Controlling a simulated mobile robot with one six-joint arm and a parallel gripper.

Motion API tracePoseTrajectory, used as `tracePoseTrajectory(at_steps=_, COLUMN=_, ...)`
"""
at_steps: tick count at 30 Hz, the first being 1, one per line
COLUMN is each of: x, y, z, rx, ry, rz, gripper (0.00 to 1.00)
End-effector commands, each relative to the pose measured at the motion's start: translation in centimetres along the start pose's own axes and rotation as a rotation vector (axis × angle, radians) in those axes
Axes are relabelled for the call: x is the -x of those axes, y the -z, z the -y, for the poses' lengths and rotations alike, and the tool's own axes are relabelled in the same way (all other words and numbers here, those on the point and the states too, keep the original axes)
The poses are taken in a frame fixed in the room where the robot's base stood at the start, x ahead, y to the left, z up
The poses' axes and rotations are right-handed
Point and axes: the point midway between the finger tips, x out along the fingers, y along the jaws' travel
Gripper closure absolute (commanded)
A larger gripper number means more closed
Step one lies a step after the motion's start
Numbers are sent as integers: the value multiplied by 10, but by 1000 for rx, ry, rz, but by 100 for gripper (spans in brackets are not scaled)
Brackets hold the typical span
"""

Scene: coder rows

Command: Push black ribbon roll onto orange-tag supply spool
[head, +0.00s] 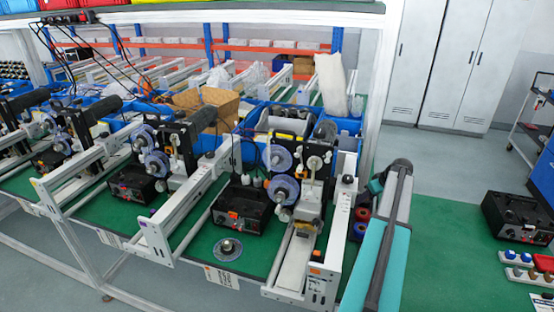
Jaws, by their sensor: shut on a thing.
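The nearest coder (305,180) stands on the green bench top, with two blue-purple discs on its face, an upper one (278,158) and a lower one (285,190). A pale hub (315,162) sits to their right. A dark roll-like cylinder (325,130) shows at the coder's top right; I cannot tell whether it is the black ribbon roll. A small orange patch (315,254) shows on the rail end below; I cannot make out an orange tag on a spool. My gripper cannot be made out.
White rails (342,230) flank the coder. A black control box (241,208) and a flat metal disc (228,249) lie to its left. More coders (160,160) stand further left. Blue bins line the back.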

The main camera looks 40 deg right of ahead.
Motion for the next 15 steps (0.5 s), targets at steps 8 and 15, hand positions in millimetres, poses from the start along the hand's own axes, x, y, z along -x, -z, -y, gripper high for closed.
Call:
tracePoseTrajectory(at_steps=8, x=18, y=10, z=0, rx=0, ry=0, rz=0, gripper=74)
tracePoseTrajectory(at_steps=15, x=31, y=17, z=0, rx=0, ry=-1, rz=0, gripper=74)
